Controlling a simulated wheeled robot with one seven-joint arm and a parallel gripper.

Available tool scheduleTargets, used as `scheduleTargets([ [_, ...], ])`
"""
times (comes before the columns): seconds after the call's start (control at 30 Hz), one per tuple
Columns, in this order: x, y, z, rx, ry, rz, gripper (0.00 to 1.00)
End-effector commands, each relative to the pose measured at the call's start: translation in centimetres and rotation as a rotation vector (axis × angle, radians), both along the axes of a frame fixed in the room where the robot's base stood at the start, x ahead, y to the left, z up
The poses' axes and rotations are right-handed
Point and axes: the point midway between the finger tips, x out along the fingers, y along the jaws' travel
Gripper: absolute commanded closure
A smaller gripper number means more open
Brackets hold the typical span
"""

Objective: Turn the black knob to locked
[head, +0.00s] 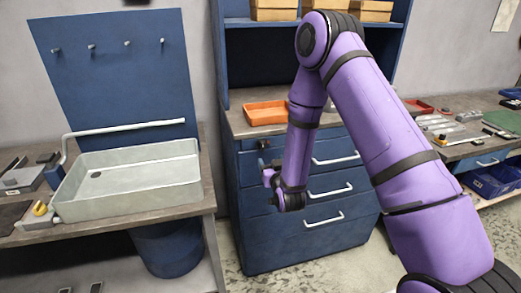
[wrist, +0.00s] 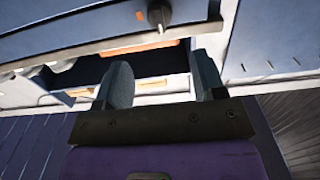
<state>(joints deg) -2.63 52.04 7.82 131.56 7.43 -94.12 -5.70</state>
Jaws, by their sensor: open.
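The black knob (head: 263,144) is on the front of the blue drawer cabinet (head: 262,235), near its upper left, in the head view. In the wrist view the dark knob (wrist: 159,13) shows at the top, on a blue panel, partly cut by the frame edge. No lock marking is legible. My gripper (wrist: 162,78) is open and empty, its two grey fingers apart in the wrist view. The knob lies beyond the fingertips, apart from them. In the head view the fingers cannot be clearly made out beside my purple arm's end.
An orange tray (head: 266,113) sits on the cabinet top. Drawer handles (head: 336,160) stick out from the front. A sink basin (head: 128,178) stands on the bench at left. A workbench with tools (head: 450,126) is at right. Floor shows in front of the cabinet.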

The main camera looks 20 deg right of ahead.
Motion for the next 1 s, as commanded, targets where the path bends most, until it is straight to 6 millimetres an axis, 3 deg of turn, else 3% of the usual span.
scheduleTargets([
  [0.17,1.8,0.0,0.0,0.001,-0.003,-0.001,0.36],
  [0.6,9.0,0.0,0.0,0.001,-0.002,-0.001,0.36],
  [1.0,10.7,0.0,0.0,0.000,0.001,0.000,0.36],
])
